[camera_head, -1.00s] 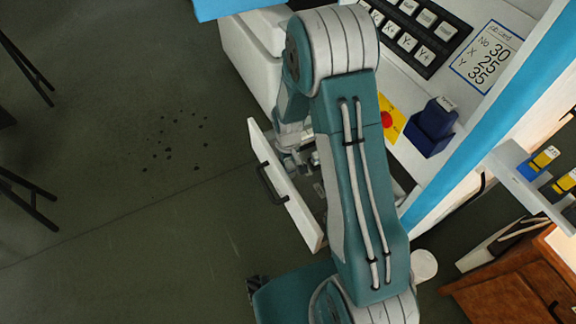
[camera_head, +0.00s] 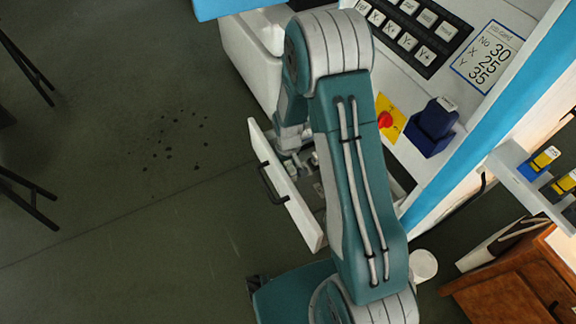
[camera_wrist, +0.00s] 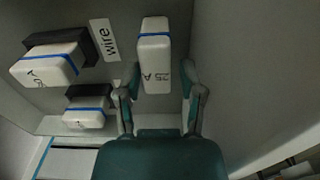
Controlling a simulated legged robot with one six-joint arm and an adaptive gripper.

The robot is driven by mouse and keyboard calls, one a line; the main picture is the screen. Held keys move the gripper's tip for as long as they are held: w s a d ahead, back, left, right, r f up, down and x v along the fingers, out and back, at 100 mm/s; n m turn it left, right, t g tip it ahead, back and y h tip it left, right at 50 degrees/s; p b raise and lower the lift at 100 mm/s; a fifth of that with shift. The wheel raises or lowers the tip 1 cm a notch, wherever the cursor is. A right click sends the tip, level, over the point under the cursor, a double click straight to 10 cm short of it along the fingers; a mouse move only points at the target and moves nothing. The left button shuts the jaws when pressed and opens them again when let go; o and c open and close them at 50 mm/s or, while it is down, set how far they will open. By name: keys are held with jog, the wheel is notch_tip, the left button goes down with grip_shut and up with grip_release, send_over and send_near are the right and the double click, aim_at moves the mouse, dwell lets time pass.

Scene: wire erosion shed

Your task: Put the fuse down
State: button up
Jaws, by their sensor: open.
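A white fuse (camera_wrist: 154,60) with a blue band and the marking "25 A" shows in the wrist view, lying lengthwise on a grey surface. My gripper (camera_wrist: 160,88) is open, with one finger on each side of the fuse's lower end. I cannot tell whether either finger touches it. In the head view my gripper (camera_head: 300,158) is small and mostly hidden by my arm, over the open drawer (camera_head: 288,190).
Two more white fuses with blue bands (camera_wrist: 48,66) (camera_wrist: 84,118) sit on black holders to the left, near a "wire" label (camera_wrist: 104,40). The drawer has a black handle (camera_head: 268,184). A red button (camera_head: 385,119) and a blue holder (camera_head: 432,128) are on the machine.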

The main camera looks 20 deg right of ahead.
notch_tip(320, 180, up, 11)
notch_tip(320, 180, up, 16)
jog(key=m+t, duration=0.1)
jog(key=t, duration=0.2)
send_over(288, 166)
jog(key=s, duration=0.7)
jog(key=s+r+t, duration=0.1)
jog(key=s+r, duration=0.3)
jog(key=s, duration=0.3)
jog(key=s+r+m+t, duration=0.1)
jog(key=s+r, duration=0.4)
jog(key=s, duration=0.2)
jog(key=shift+t, duration=0.3)
